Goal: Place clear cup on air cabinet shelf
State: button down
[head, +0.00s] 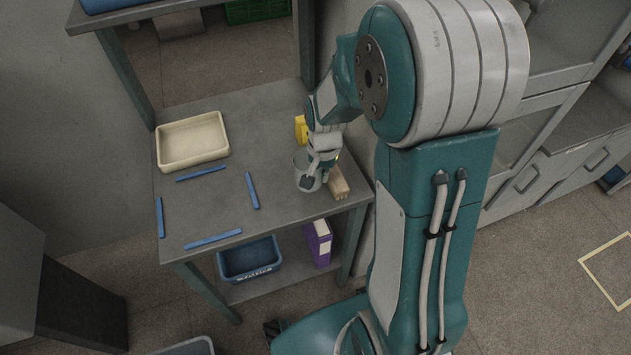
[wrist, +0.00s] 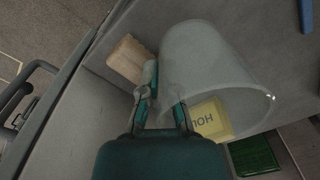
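The clear cup (head: 300,181) stands at the right front part of the grey workbench. In the wrist view the cup (wrist: 215,65) is large and see-through, with its rim toward the right. My gripper (head: 311,178) is down at the cup. In the wrist view my gripper (wrist: 168,100) has its two fingers apart, one just outside the cup wall and the other overlapping the cup. Whether that finger is inside the cup or in front of it, I cannot tell. A grey cabinet with shelves (head: 545,105) stands at the right, partly hidden by my arm.
A wooden block (head: 338,184) lies close right of the cup, and a yellow box (head: 300,128) stands behind it. A cream tray (head: 192,141) and several blue strips (head: 252,190) are on the workbench (head: 225,210). A blue bin (head: 249,262) and purple binder (head: 319,243) sit below.

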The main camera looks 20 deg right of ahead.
aim_at(317, 183)
jog(key=shift+w+a+f, duration=0.1)
jog(key=shift+w+f, duration=0.55)
jog(key=shift+f, duration=0.25)
jog(key=f, duration=0.3)
jog(key=shift+w+a+f, duration=0.1)
jog(key=shift+a+f, duration=0.05)
jog(key=shift+a, duration=0.2)
jog(key=c, duration=1.2)
grip_release()
jog(key=shift+d, duration=0.15)
jog(key=shift+c, duration=0.2)
jog(key=o, duration=0.4)
jog(key=shift+o, duration=0.2)
